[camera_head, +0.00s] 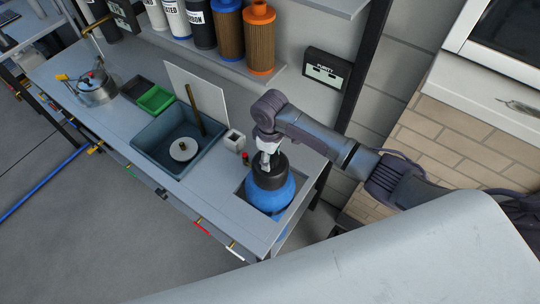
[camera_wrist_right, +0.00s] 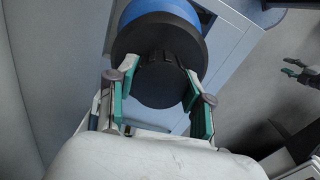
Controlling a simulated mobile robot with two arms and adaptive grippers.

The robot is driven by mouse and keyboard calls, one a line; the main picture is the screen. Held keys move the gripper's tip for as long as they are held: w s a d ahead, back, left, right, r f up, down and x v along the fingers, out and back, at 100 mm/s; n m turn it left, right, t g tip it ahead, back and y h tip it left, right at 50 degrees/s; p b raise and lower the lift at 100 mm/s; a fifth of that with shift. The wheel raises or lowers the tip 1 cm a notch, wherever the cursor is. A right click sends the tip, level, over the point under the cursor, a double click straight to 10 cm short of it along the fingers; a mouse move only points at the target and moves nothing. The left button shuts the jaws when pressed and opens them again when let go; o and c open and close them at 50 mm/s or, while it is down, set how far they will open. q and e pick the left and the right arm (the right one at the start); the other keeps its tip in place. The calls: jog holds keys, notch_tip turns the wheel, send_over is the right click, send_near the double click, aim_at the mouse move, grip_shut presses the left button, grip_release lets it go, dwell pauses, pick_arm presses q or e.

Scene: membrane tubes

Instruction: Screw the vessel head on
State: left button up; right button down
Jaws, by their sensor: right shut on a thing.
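The blue vessel (camera_head: 268,194) stands in the cut-out at the near right end of the bench. Its black vessel head (camera_head: 269,170) sits on top; from here I cannot tell how tight it is. My right gripper (camera_head: 267,156) comes down from above and is shut on the head. In the right wrist view, its green-padded fingers (camera_wrist_right: 161,88) lie on both sides of the black head (camera_wrist_right: 165,55), with the blue vessel (camera_wrist_right: 160,10) behind. My left gripper (camera_wrist_right: 290,68) shows small at the right of that view, its fingers apart and empty.
A grey sink tray (camera_head: 160,165) holds a pale disc and a brown rod. A small white box (camera_head: 234,140) and a red-capped item (camera_head: 245,158) stand close to the vessel. Filters (camera_head: 259,40) line the shelf, and a display box (camera_head: 326,70) hangs on the wall.

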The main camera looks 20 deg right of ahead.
jog(key=shift+w+r, duration=0.45)
jog(key=shift+r, duration=0.1)
jog(key=shift+s+m, duration=0.1)
jog(key=shift+m, duration=2.2)
